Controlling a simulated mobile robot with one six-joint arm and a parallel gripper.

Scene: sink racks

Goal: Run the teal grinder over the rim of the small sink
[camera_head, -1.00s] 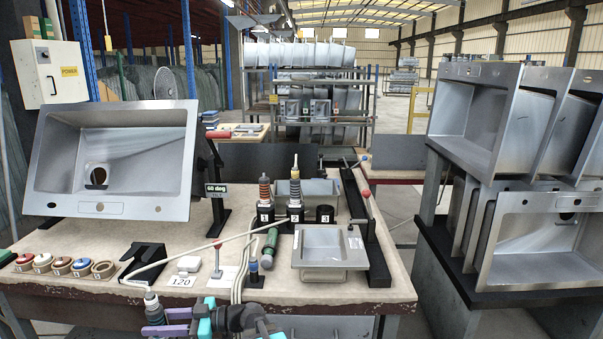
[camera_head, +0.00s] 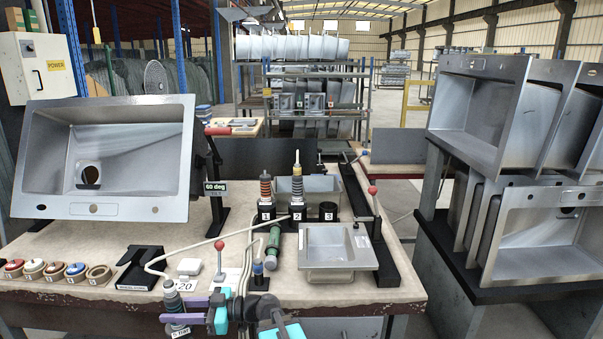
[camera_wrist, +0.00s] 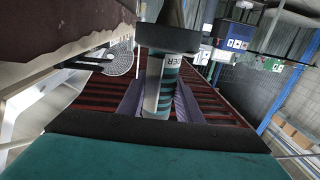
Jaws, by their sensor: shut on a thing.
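My gripper (camera_head: 180,316), with purple fingers, is at the bottom left of the head view, in front of the bench's front edge. It is shut on the teal grinder (camera_head: 173,299), which stands roughly upright with a hose at its top. In the wrist view the grinder's teal-and-black striped, labelled body (camera_wrist: 165,85) sits between the fingers, below a wide black collar. The small sink (camera_head: 338,240) lies on the bench at right of centre, apart from the grinder. The grinder's working end is not clear.
A green tool (camera_head: 273,248) lies left of the small sink. Numbered holders (camera_head: 297,212) and a grey basin (camera_head: 322,184) stand behind it. A red-knobbed lever (camera_head: 372,191) stands at its right. A large tilted sink (camera_head: 130,208) and several discs (camera_head: 34,267) are left.

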